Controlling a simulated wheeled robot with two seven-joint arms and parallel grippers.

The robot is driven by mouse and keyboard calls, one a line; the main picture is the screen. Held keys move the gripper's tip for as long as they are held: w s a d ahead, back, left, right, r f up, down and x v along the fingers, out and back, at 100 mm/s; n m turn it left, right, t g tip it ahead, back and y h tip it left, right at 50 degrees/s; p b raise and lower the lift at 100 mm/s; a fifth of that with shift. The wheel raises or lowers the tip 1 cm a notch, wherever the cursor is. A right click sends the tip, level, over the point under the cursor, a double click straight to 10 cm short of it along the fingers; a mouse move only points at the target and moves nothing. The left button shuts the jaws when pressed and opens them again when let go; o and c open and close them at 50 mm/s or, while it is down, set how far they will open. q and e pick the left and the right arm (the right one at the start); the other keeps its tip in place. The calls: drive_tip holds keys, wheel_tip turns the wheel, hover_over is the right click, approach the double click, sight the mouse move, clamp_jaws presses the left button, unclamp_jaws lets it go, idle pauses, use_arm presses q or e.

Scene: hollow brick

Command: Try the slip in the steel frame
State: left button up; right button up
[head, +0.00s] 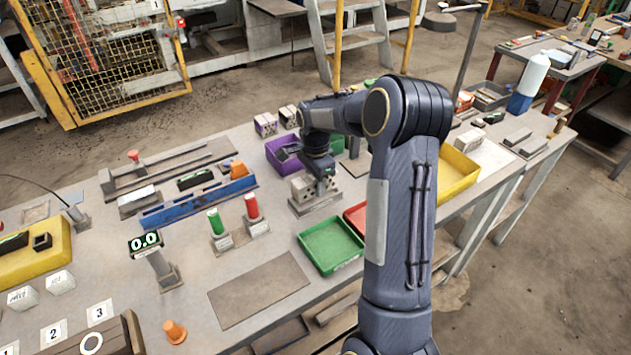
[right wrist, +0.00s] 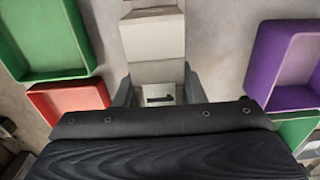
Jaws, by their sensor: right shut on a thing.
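My right gripper (head: 320,172) points down at the grey steel frame (head: 303,190), a small block with dark openings on a flat base. In the right wrist view, my right gripper (right wrist: 160,95) is shut on a small pale piece with a dark mark, seemingly the slip (right wrist: 160,90). The pale grey stepped block of the frame (right wrist: 152,38) shows just beyond the fingers. The slip is mostly hidden by the gripper in the head view. I cannot tell whether it is inside the frame or only beside it. My left gripper is out of view.
A green tray (head: 331,246), a red tray (head: 357,216) and a purple tray (head: 283,154) stand close around the frame. Green and red posts (head: 251,207) stand left of it. A display reading 0.0 (head: 146,243) stands nearer. A bare mat (head: 258,290) lies in front.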

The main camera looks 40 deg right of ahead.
drive_tip(key=shift+f, duration=0.2)
drive_tip(key=shift+f, duration=0.2)
drive_tip(key=shift+f+b, duration=0.35)
drive_tip(key=shift+b, duration=0.15)
idle(0.6)
drive_tip(key=shift+s+f, duration=0.25)
drive_tip(key=shift+f, duration=0.1)
idle(3.3)
idle(1.0)
drive_tip(key=shift+w+r+p, duration=0.15)
drive_tip(key=shift+r+p, duration=0.35)
drive_tip(key=shift+r, duration=0.25)
drive_tip(key=shift+r+p, duration=1.35)
drive_tip(key=shift+r, duration=0.65)
